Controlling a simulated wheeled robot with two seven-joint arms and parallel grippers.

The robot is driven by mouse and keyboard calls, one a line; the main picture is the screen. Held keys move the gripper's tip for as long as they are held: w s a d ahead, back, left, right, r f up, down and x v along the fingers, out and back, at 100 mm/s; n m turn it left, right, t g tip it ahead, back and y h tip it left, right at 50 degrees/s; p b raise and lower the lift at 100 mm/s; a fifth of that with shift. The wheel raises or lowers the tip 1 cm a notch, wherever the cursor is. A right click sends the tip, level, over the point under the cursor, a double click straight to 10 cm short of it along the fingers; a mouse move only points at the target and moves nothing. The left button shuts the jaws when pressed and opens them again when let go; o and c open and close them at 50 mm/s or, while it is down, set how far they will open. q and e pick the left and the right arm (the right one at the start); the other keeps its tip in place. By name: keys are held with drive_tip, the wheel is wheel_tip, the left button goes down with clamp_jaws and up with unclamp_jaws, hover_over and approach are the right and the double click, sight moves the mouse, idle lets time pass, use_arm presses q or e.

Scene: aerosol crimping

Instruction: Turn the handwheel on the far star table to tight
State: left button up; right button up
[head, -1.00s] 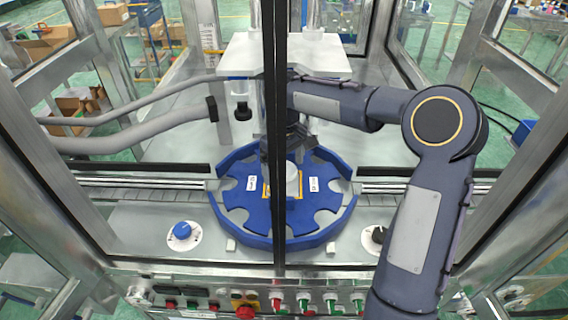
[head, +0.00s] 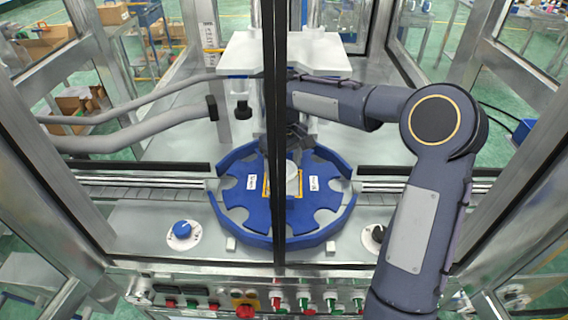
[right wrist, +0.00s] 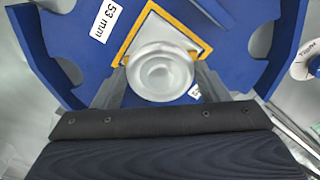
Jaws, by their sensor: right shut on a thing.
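A blue star table (head: 233,199) with rounded pockets sits in the middle of the machine in the head view. At its centre stands a pale round handwheel (head: 293,182), partly hidden by a dark door post. In the right wrist view the handwheel (right wrist: 160,72) is a silvery disc over a yellow-edged square plate. My right gripper (right wrist: 162,68) is shut on the handwheel, one finger on each side of it. In the head view the post hides much of this gripper, which reaches down from behind the handwheel. My left gripper is in neither view.
A dark post (head: 280,226) and clear panels stand in front of the table. A white block (head: 290,54) hangs above it. A blue knob (head: 182,229) lies front left, and a button panel (head: 250,300) runs along the front. A grey hose (head: 130,138) crosses at left.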

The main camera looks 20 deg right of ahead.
sight(283, 169)
drive_tip(key=m, duration=0.3)
drive_tip(key=shift+m, duration=0.4)
drive_tip(key=shift+a+m, duration=0.1)
drive_tip(key=shift+m, duration=1.9)
drive_tip(key=o, duration=1)
drive_tip(key=shift+c, duration=0.2)
drive_tip(key=shift+r+b, duration=0.35)
drive_tip(key=shift+r, duration=3.6)
